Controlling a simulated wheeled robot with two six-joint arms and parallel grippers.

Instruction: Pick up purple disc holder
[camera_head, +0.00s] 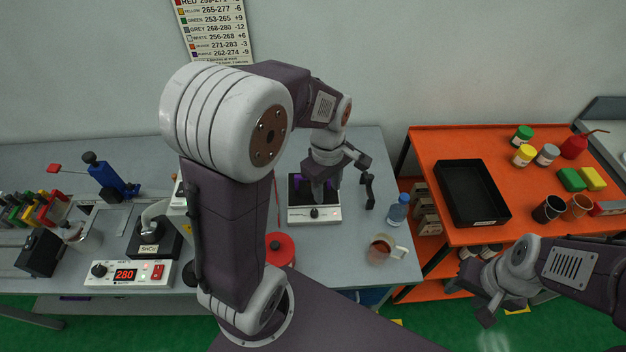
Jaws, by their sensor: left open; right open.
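A purple piece (298,184), seemingly the purple disc holder, shows in small patches on the black top of a small white device (315,215) at the back middle of the grey table. Most of it is hidden behind my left gripper. My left gripper (345,182) is open and hangs over the device; I cannot tell whether it touches the purple piece. My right gripper (478,298) is open and empty at the lower right, in front of the orange bench.
A blue bottle (398,209), a glass mug (381,249) and a red round container (280,249) stand near the device. A controller reading 280 (127,274) and a rack of coloured handles (32,208) are at left. The orange bench (432,146) holds a black tray (472,217).

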